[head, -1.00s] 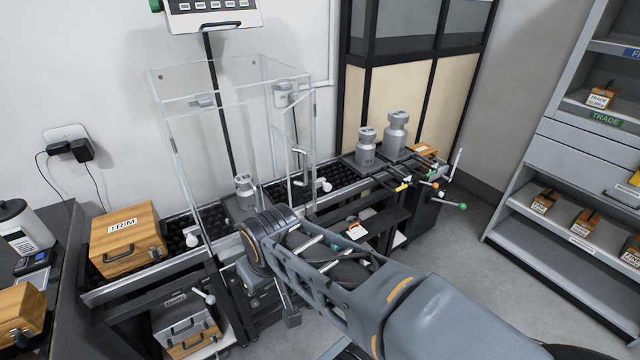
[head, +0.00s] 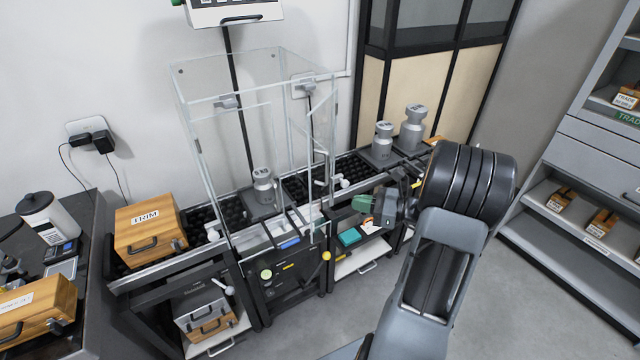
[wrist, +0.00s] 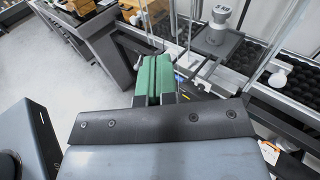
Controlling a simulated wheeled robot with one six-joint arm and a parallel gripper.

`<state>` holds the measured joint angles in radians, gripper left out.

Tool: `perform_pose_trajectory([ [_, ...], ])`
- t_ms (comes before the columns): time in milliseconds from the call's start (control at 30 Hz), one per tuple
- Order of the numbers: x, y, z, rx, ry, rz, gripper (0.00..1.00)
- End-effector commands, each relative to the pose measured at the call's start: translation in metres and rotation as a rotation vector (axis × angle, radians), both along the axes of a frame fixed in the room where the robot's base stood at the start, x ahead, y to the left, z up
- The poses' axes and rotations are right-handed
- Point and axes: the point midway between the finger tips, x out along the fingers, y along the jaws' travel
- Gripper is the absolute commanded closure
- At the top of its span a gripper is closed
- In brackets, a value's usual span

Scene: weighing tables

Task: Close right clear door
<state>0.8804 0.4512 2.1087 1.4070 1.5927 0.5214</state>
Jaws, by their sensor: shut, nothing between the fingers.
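The clear case (head: 205,140) stands on the weighing bench, with a grey weight (head: 263,187) on the plate inside it. Its right clear door (head: 322,125) is hard to separate from the other see-through panes, so I cannot tell how far open it stands. A white knob (head: 343,183) shows at the case's right side and also in the wrist view (wrist: 280,78). My gripper (head: 362,203) is to the right of and in front of the case, apart from the knob. Its green fingers (wrist: 153,78) are shut together and empty in the wrist view.
Two grey weights (head: 413,128) stand on the bench right of the case. A wooden box marked TRIM (head: 150,235) sits left of it. Low shelves with a teal box (head: 348,237) are under the bench. Floor is free before the shelf unit (head: 575,165).

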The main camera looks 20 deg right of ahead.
Motion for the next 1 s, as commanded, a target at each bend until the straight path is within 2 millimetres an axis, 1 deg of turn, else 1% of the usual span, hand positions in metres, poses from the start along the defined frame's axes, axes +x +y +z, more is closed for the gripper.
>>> perform_pose_trajectory([
  [33,0.001,-0.01,0.0,0.036,-0.003,-0.037,1.0],
  [100,0.003,-0.017,0.0,0.072,-0.008,-0.068,1.0],
  [200,0.01,-0.016,0.0,0.092,-0.012,-0.086,1.0],
  [267,0.016,-0.011,0.0,0.094,-0.012,-0.088,1.0],
  [500,0.05,0.022,0.001,0.092,-0.011,-0.085,1.0],
  [700,0.075,0.046,0.0,0.089,-0.011,-0.084,1.0],
  [900,0.093,0.062,0.0,0.089,-0.01,-0.086,1.0],
  [1000,0.098,0.067,0.0,0.089,-0.011,-0.087,1.0],
])
